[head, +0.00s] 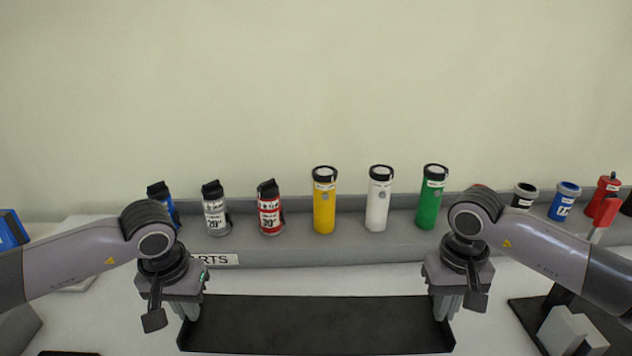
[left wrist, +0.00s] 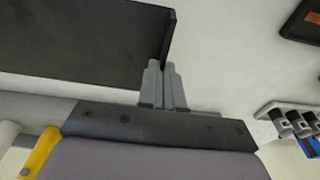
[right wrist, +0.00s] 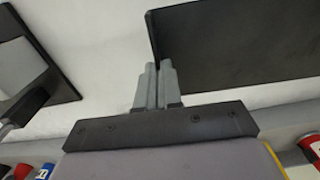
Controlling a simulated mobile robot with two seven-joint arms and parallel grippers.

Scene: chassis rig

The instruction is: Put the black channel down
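The black channel (head: 315,325) is a long dark tray-like piece with raised ends, lying level across the front of the head view between my two grippers. My left gripper (head: 187,308) is closed on its left end wall; the left wrist view shows the fingers (left wrist: 163,75) pinching the edge of the channel (left wrist: 85,40). My right gripper (head: 447,303) is closed on its right end wall; the right wrist view shows those fingers (right wrist: 157,75) pinching the edge of the channel (right wrist: 235,45). Whether the channel touches the table or hangs just above it, I cannot tell.
Behind the channel a grey parts rack (head: 330,248) holds several cylinders, including a yellow one (head: 324,205), a white one (head: 378,205) and a green one (head: 430,203). A dark stand with pale blocks (head: 562,330) is at the right. White table (head: 320,280) shows between rack and channel.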

